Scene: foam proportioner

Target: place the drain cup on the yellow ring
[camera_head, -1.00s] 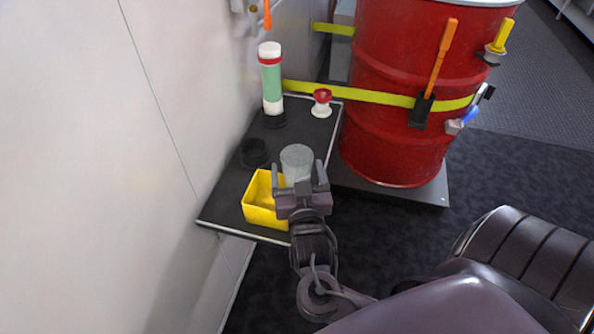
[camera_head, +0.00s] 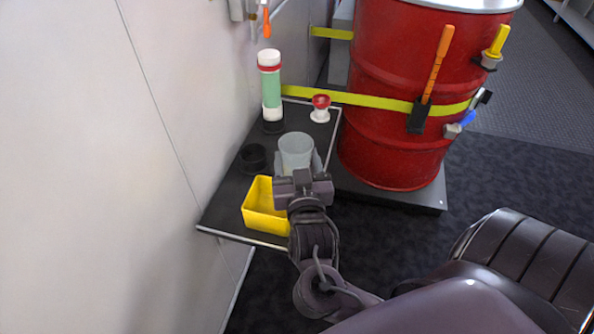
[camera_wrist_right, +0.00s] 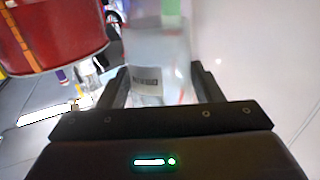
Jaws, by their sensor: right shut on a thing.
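The drain cup, a translucent grey cup (camera_head: 296,148), stands upright over the black shelf behind the yellow bin. My right gripper (camera_head: 297,163) is around it from the near side and shut on it. The right wrist view shows the cup (camera_wrist_right: 158,62), with a small dark label, between the two fingers of my right gripper (camera_wrist_right: 162,86). I cannot tell whether the cup's base touches the shelf. I cannot make out a yellow ring in either view. My left gripper is not in view.
The black shelf (camera_head: 226,205) holds a yellow bin (camera_head: 262,222), a black round holder (camera_head: 253,157), a green and white cylinder (camera_head: 271,88) and a red-topped white piece (camera_head: 320,108). A red drum (camera_head: 385,140) stands right. A wall (camera_head: 90,150) bounds the left.

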